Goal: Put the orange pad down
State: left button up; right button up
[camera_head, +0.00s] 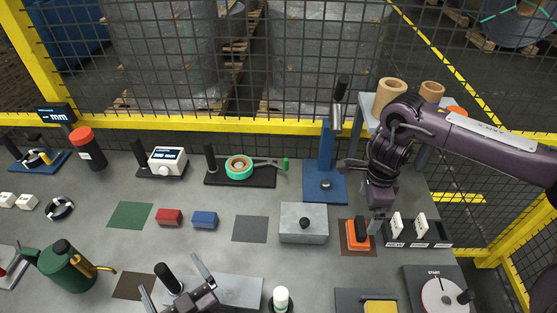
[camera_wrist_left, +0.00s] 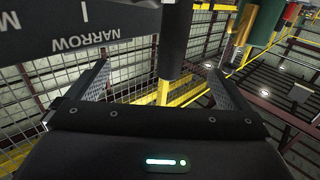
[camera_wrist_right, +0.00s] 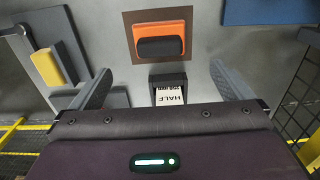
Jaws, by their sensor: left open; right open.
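The orange pad (camera_head: 353,243) with its black grip lies flat on a brown square mat (camera_head: 343,250) at the right of the bench. It also shows in the right wrist view (camera_wrist_right: 178,28) on its mat (camera_wrist_right: 130,57). My right gripper (camera_head: 376,224) is open and empty, just right of the pad in the head view. In the right wrist view the pad is beyond the fingertips (camera_wrist_right: 165,85), apart from them. My left gripper (camera_head: 176,284) is open at the front of the bench. A black upright handle (camera_wrist_left: 174,40) stands near its fingers (camera_wrist_left: 155,85), not gripped.
A black holder (camera_head: 432,239) with white labelled tags stands right of the pad. A grey block (camera_head: 303,224) with a black knob is left of it. A blue press (camera_head: 325,165) stands behind. A dial (camera_head: 442,296) and yellow block (camera_head: 381,307) are in front. Mesh fencing closes the back.

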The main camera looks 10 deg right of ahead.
aim_at(363, 225)
jog(key=shift+r, duration=0.6)
jog(key=shift+d+f, duration=0.2)
jog(key=shift+d, duration=0.3)
notch_tip(363, 225, down, 7)
jog(key=shift+r, duration=0.2)
jog(key=f, duration=0.4)
jog(key=shift+s+a+f, duration=0.1)
jog(key=shift+a, duration=0.15)
jog(key=shift+f, duration=0.6)
jog(key=c, duration=1)
notch_tip(363, 225, up, 10)
jog(key=shift+r, duration=0.1)
